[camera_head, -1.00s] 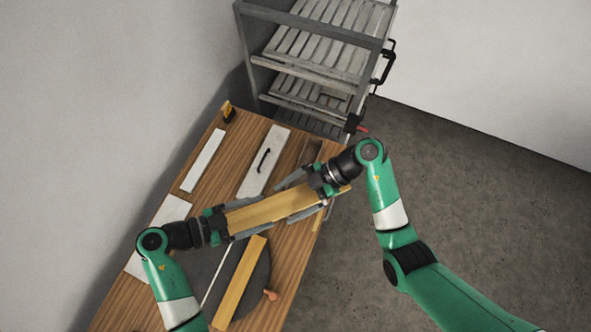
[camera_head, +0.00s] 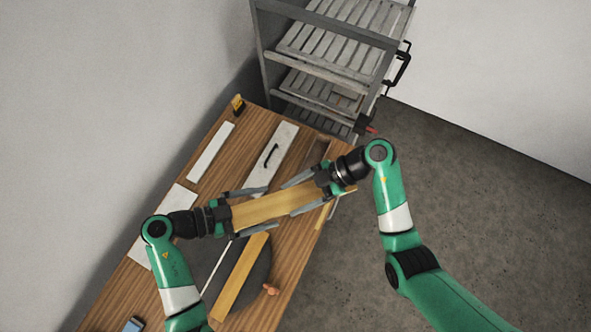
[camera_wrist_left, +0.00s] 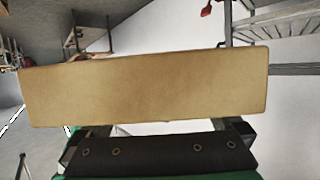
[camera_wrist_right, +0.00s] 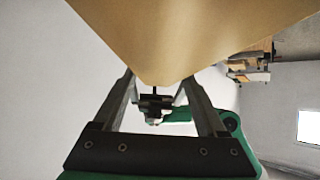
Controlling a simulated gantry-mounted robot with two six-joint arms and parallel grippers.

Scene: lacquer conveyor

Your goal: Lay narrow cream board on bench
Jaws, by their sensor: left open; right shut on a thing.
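A long tan-gold board (camera_head: 272,207) is held above the bench (camera_head: 297,247) between my two arms. My right gripper (camera_head: 302,193) is shut on its right end. My left gripper (camera_head: 247,210) is open, its fingers on either side of the left end. The left wrist view shows the board's broad face (camera_wrist_left: 145,88) close in front, hiding the fingertips. The right wrist view shows the board's corner (camera_wrist_right: 165,50) between the fingers. A narrow whitish board (camera_head: 211,152) lies flat at the bench's wall side. A narrow yellow board (camera_head: 241,275) lies across a dark round disc (camera_head: 262,268).
A white panel with a black handle (camera_head: 264,172) and another white board (camera_head: 180,200) lie on the bench. A grey slatted rack (camera_head: 318,82) stands beyond its far end. A small yellow-black item (camera_head: 238,105) sits at the far corner. A wall borders the left side.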

